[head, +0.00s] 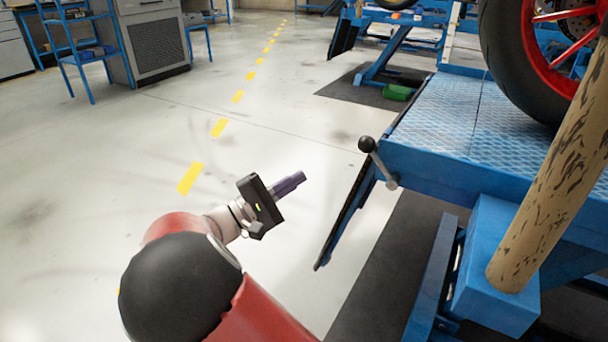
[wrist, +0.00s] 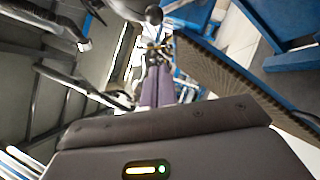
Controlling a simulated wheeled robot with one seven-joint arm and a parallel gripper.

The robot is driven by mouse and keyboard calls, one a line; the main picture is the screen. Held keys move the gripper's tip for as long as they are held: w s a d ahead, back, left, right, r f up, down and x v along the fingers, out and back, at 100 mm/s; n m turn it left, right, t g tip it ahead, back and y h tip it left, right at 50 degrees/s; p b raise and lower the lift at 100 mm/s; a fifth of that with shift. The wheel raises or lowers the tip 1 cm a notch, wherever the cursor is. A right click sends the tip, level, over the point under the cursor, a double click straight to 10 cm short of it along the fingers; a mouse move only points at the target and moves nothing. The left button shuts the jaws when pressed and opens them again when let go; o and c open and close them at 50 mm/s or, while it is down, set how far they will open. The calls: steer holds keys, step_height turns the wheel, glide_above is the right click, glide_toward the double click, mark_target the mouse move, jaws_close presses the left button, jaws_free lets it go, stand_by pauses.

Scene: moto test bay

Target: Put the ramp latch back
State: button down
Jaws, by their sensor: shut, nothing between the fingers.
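The ramp latch (head: 379,164) is a metal lever with a black ball knob, on the near left corner of the blue lift platform (head: 450,170). The lever leans up and left, its knob at the upper end. My gripper (head: 302,177) has purple fingers, shut with nothing between them. It is in the air left of the latch, pointing towards it, with a clear gap. In the wrist view a dark ball knob (wrist: 153,14) shows just beyond the fingertips (wrist: 158,68). The blue ramp flap (head: 345,220) slopes down from the platform edge, below the latch.
A motorcycle wheel (head: 530,60) with a red rim stands on the platform. A mottled tan post (head: 555,160) rises from a blue block (head: 496,270) at right. A blue shelf cart (head: 85,50) stands far left. The floor (head: 80,200) at left is clear.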

mark_target(364, 140)
steer(key=w+d+r, duration=0.2)
steer(key=d+r, duration=0.2)
steer(key=d, duration=0.6)
steer(key=shift+d+r, duration=0.3)
steer(key=shift+d, duration=0.05)
steer(key=shift+r, duration=0.1)
steer(key=r+m, duration=0.1)
steer(key=d+r+m+g+y+p, duration=0.1)
steer(key=s+r+m+p, duration=0.1)
steer(key=shift+s+d+m+g, duration=0.1)
steer(key=shift+d+m+g, duration=0.25)
steer(key=shift+m+g, duration=0.05)
steer(key=shift+s+d+r+m+g+y, duration=0.4)
steer(key=shift+s+d+r+m+y, duration=0.3)
steer(key=shift+m, duration=0.4)
steer(key=shift+s+d+r+m+y+b, duration=0.2)
steer(key=shift+s+d+r+m+y, duration=0.15)
steer(key=shift+d+m+y, duration=0.15)
steer(key=shift+s+d+r+m+y+b, duration=0.2)
steer(key=shift+s+d+r+m+y, duration=0.15)
steer(key=shift+d+m, duration=0.25)
steer(key=shift+g, duration=0.3)
